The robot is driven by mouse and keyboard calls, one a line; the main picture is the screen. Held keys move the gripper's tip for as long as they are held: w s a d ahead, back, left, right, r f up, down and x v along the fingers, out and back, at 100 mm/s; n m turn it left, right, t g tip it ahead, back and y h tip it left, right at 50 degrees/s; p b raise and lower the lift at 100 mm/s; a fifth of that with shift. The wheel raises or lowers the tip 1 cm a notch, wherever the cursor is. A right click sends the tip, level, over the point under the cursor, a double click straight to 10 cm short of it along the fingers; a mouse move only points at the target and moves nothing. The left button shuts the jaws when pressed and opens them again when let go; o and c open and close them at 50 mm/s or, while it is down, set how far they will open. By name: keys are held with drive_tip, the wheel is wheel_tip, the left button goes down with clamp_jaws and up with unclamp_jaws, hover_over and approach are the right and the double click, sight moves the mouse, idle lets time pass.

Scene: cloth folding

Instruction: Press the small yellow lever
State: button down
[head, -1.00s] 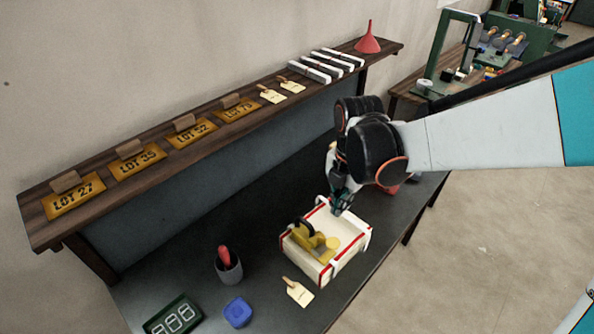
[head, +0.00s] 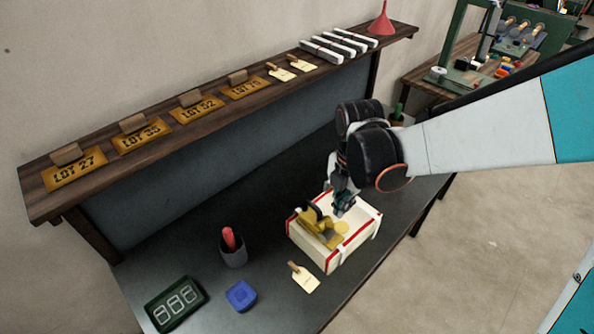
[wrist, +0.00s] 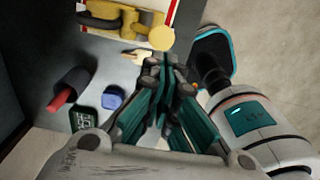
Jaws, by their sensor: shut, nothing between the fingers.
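The yellow lever piece (head: 322,230) sits on top of a white box with red edging (head: 332,262), on the dark workbench. It has a dark handle and a round yellow pad at one end. In the wrist view the yellow lever (wrist: 128,22) lies along the top of the picture, with its round pad toward the right. My gripper (head: 345,203) hangs just above the box, beside the lever on its far right side. In the wrist view my gripper (wrist: 163,72) has its fingers together and empty, just below the round pad. I cannot tell whether it touches the lever.
A tan tag (head: 304,279), a blue block (head: 241,295), a cup with a red item (head: 232,248) and a digit display (head: 175,304) stand near the box. A raised shelf (head: 225,115) with lot plates runs behind.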

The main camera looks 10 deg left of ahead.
sight(340, 230)
wheel_tip(340, 230, down, 8)
drive_tip(key=b, duration=0.4)
drive_tip(key=shift+w, duration=0.15)
drive_tip(key=shift+d+f+b, duration=0.1)
drive_tip(key=shift+b, duration=0.25)
drive_tip(key=shift+s+d+f+y, duration=0.15)
drive_tip(key=shift+s+y, duration=0.05)
drive_tip(key=shift+y, duration=0.1)
